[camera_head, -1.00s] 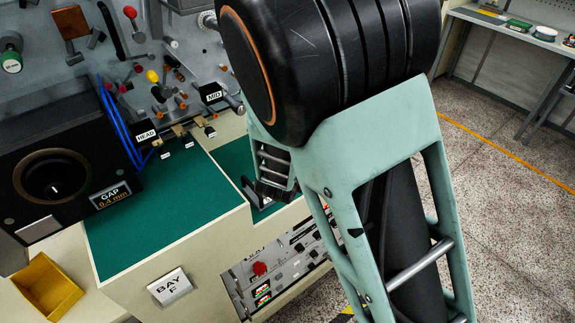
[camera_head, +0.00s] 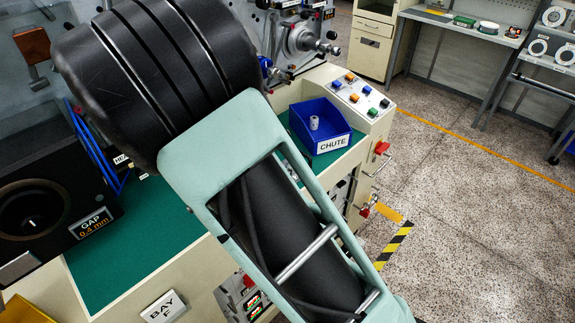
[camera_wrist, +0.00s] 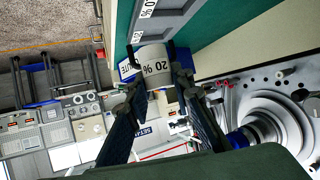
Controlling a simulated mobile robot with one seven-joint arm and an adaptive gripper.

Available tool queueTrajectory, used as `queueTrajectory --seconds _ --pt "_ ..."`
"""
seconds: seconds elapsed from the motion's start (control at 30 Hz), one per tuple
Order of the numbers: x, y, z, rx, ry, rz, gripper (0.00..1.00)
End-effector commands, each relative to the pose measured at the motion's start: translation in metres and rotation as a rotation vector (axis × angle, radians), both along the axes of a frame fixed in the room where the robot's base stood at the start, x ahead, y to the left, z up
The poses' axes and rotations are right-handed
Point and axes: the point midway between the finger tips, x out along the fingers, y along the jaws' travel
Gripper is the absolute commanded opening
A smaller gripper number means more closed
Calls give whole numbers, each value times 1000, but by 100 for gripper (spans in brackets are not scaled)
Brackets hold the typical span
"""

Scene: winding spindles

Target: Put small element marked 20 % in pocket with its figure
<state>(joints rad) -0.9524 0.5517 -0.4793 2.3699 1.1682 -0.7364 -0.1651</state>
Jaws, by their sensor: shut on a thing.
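A small white cylindrical element (camera_wrist: 154,62) with "20 %" printed on its side is in the wrist view. My gripper (camera_wrist: 157,80) is shut on it, one dark finger on each side. The print appears tilted. In the head view my gripper and the held element are hidden behind my arm.
A blue bin marked CHUTE (camera_head: 333,142) holds another small white cylinder (camera_head: 314,122). A black GAP box (camera_head: 45,205) stands at left on the green bench top (camera_head: 130,245). The spindle machinery (camera_head: 305,45) rises behind the bench.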

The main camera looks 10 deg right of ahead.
Motion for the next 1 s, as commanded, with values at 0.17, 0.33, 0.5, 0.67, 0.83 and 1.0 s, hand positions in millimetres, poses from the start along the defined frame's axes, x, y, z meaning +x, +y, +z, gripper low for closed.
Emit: queueTrajectory --seconds 0.17,0.33,0.5,0.67,0.83,1.0 --pt "36 -22 -22 -4 0 -4 0" --pt "54 -30 -32 -1 1 0 0" --pt "66 -36 -39 -2 0 -1 0" --pt "84 -46 -53 -2 2 1 0" --pt "92 -49 -61 0 1 1 0" --pt "92 -49 -61 0 0 2 0"
